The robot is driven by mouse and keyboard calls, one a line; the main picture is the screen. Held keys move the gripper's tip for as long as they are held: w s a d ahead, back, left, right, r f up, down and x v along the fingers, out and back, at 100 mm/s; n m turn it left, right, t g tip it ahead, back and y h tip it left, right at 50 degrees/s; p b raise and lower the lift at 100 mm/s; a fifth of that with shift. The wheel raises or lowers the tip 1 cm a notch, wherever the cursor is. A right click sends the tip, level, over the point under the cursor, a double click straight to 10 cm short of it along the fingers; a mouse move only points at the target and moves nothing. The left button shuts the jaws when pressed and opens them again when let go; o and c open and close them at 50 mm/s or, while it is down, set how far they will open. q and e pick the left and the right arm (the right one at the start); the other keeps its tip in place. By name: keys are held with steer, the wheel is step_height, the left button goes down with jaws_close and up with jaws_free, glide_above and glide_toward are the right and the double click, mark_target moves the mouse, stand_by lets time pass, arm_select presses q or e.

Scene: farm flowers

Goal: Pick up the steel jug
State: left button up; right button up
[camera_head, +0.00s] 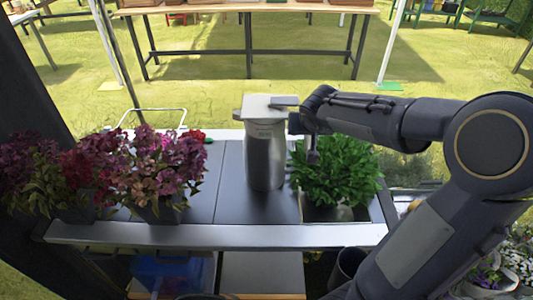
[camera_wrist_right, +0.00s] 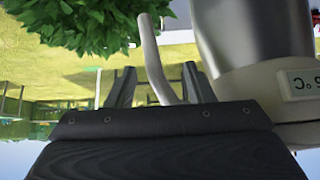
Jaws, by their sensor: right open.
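The steel jug (camera_head: 264,158) stands upright on the dark table top, with a flat light lid and a small display label near its top. My right gripper (camera_head: 298,118) is at the jug's upper right side, at about lid height. In the right wrist view, which looks upside down, the open fingers (camera_wrist_right: 160,88) stand on either side of the jug's pale handle (camera_wrist_right: 153,55), with gaps visible. The jug's body (camera_wrist_right: 250,30) fills the right of that view. My left gripper is not in view.
A leafy green plant (camera_head: 336,172) stands just right of the jug, under my right arm. Purple and red flowers in pots (camera_head: 160,170) stand on the left. The table's metal front edge (camera_head: 215,235) is clear. Bare table lies just left of the jug.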

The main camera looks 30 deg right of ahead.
steer(key=x, duration=0.3)
steer(key=p+x, duration=0.1)
steer(key=shift+d+f, duration=0.35)
steer(key=shift+s, duration=0.1)
jaws_close()
steer(key=shift+r, duration=0.2)
stand_by(0.7)
